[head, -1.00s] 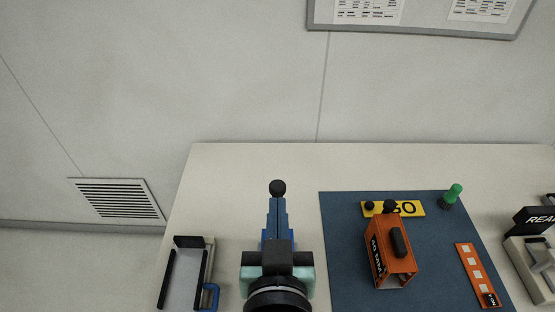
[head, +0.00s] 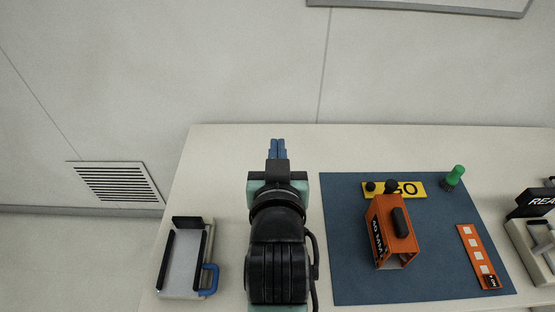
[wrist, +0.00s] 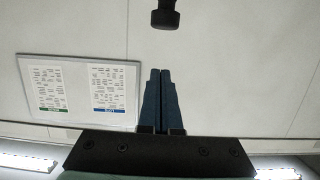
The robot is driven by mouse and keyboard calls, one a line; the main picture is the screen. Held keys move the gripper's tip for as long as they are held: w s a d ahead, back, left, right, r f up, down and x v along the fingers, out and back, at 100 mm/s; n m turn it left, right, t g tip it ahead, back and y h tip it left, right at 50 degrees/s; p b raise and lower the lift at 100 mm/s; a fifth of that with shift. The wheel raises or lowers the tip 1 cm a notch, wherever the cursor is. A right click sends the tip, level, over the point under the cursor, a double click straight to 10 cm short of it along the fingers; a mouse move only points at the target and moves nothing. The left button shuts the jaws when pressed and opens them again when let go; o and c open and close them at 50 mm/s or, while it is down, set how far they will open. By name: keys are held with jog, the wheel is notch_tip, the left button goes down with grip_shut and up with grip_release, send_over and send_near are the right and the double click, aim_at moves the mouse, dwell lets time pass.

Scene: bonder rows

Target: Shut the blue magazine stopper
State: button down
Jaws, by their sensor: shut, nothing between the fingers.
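The blue magazine and its stopper cannot be made out in the head view, where my arm covers the table's middle left. In the wrist view a black knob on a narrower stem (wrist: 165,18) shows at the top edge, apart from my fingertips; I cannot tell for sure that it belongs to the stopper. My gripper (head: 278,142) has its blue fingers shut together and empty, pointing toward the wall. It also shows in the wrist view (wrist: 160,72).
An orange magazine (head: 383,241) with a black knob stands on the blue mat (head: 340,275), beside a yellow plate (head: 414,190), a green peg (head: 454,177) and an orange strip (head: 472,248). A grey tray with a blue handle (head: 210,279) sits at left. The table's back strip is clear.

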notch_tip(320, 180, down, 4)
jog(key=shift+f, duration=0.1)
dwell(0.4)
notch_tip(320, 180, down, 8)
jog(key=b, duration=0.5)
jog(key=shift+f, duration=0.1)
jog(key=shift+w, duration=0.1)
